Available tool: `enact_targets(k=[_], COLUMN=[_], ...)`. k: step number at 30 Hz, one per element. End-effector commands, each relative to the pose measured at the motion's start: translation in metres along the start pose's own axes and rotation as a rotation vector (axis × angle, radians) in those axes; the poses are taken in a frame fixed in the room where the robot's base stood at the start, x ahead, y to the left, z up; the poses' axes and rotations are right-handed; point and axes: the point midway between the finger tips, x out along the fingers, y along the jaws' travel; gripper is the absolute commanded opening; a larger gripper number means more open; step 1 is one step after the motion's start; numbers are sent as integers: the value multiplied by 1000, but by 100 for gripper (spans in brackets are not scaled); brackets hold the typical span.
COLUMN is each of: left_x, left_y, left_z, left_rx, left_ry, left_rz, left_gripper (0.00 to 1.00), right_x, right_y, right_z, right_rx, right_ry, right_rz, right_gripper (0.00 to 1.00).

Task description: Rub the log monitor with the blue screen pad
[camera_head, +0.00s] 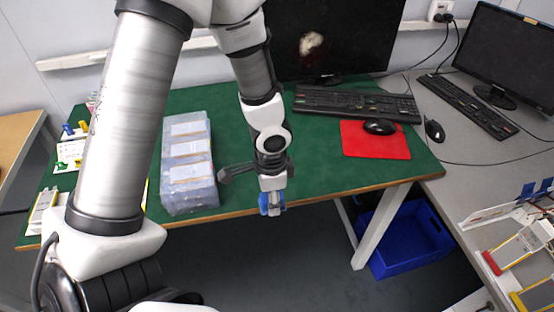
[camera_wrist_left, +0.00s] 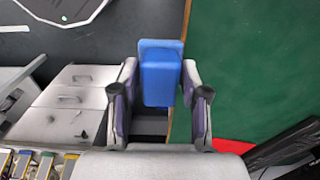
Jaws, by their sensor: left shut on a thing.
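A dark monitor (camera_head: 350,40) stands at the back of the green table, with a pale brownish smudge (camera_head: 311,43) on its screen. A second dark monitor (camera_head: 510,62) stands on the grey table at the right. No readable name shows which is the log monitor. My left gripper (camera_head: 272,207) points down at the front edge of the green table, well in front of the smudged monitor. It is shut on the blue screen pad (camera_wrist_left: 161,75), which sticks out beyond the fingers in the left wrist view. My right gripper is not in view.
A clear stacked box (camera_head: 188,165) stands left of my gripper. A keyboard (camera_head: 355,103), a red mat (camera_head: 375,141) and a mouse (camera_head: 380,127) lie before the smudged monitor. A blue crate (camera_head: 405,240) sits below the tables. Green tabletop between box and keyboard is mostly clear.

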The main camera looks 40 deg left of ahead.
Motion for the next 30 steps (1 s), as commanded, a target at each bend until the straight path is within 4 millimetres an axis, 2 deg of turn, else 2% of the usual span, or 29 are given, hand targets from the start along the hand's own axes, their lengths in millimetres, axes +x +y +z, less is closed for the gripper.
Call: enact_targets(k=[6, 7, 9, 23, 26, 30], left_x=[-1, -1, -1, -1, -1, -3], left_y=[1, 1, 1, 0, 0, -5], left_z=[0, 0, 0, 0, 8, 33], left_rx=[0, 0, 0, 18, 75, 264], left_ry=[0, 0, 0, -54, -109, -217], left_rz=[-1, -1, -1, 51, 103, 169], left_gripper=[11, 41, 17, 17, 17, 17], right_x=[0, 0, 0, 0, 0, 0], right_y=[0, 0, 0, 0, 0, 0], right_z=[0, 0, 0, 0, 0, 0], right_rx=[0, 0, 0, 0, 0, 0], right_ry=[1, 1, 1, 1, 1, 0], right_rz=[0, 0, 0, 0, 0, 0], right_gripper=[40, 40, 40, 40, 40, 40])
